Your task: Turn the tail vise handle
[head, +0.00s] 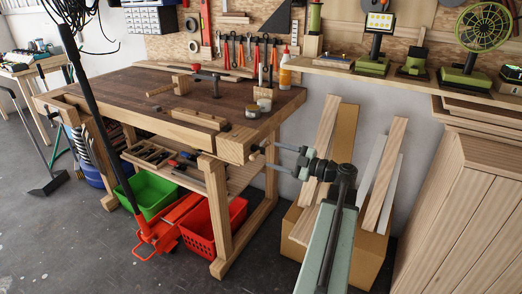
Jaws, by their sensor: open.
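The wooden workbench (150,92) stands at the left and middle of the head view. At its right end is the tail vise, with a thick wooden jaw block (236,146). The tail vise handle (257,152) shows as a small dark and wooden piece at the block's right side. My gripper (273,157) comes in from the right with its two fingers apart, pointing left at the handle. The fingertips are close to the handle; I cannot tell whether they touch it or sit around it.
Below are a green crate (150,196), a red crate (213,230) and an orange jack (165,225). Boards in a cardboard box (362,255) lean behind my arm. A wooden cabinet (460,220) stands right.

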